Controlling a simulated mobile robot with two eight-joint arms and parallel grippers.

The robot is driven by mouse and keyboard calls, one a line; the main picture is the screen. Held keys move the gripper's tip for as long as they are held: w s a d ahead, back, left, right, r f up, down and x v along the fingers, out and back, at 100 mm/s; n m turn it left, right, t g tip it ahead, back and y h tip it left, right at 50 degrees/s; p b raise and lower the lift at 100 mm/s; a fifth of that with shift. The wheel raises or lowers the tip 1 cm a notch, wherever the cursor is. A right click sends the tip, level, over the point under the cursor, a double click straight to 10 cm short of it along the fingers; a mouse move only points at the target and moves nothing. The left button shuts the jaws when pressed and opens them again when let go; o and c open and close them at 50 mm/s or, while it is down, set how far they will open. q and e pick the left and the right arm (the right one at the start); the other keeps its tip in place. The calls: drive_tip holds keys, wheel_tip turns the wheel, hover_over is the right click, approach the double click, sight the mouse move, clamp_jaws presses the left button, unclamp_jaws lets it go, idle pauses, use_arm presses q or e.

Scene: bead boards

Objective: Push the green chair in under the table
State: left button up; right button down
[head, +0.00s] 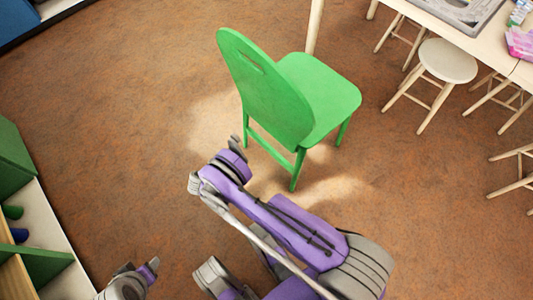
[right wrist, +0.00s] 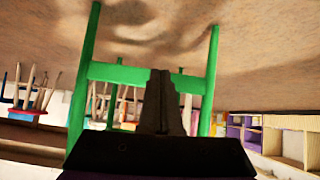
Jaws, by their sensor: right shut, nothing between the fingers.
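The green chair (head: 265,88) stands upright on the brown floor in the head view, its back towards my right arm and its seat towards the table. The pale wooden table (head: 468,38) is at the top right; the chair is out beside its left end. My right gripper (head: 238,143) is shut and empty, close behind the chair's back. In the right wrist view the shut fingers (right wrist: 162,95) point at the chair's green legs and crossbar (right wrist: 120,74); I cannot tell whether they touch. My left gripper (head: 150,268) is at the bottom left, only partly seen, away from the chair.
A round pale stool (head: 448,60) and other stools stand along the table's near side. A grey board (head: 458,8) and pink items (head: 520,42) lie on the table. A green and white shelf (head: 45,262) is at the left. Floor left of the chair is clear.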

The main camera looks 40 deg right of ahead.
sight(271, 147)
drive_tip(key=d+f+m, duration=0.1)
drive_tip(key=d+f, duration=0.2)
drive_tip(key=d, duration=1.1)
drive_tip(key=shift+s+f+h+b, duration=0.15)
drive_tip(key=shift+f+h+b, duration=0.15)
drive_tip(key=shift+f, duration=0.05)
drive_tip(key=shift+d, duration=0.1)
drive_tip(key=shift+w+d, duration=0.15)
drive_tip(key=shift+d, duration=1.4)
drive_tip(key=shift+w+d, duration=0.1)
drive_tip(key=shift+d, duration=1.45)
drive_tip(key=d, duration=0.6)
drive_tip(key=shift+w, duration=0.2)
drive_tip(key=shift+d, duration=0.1)
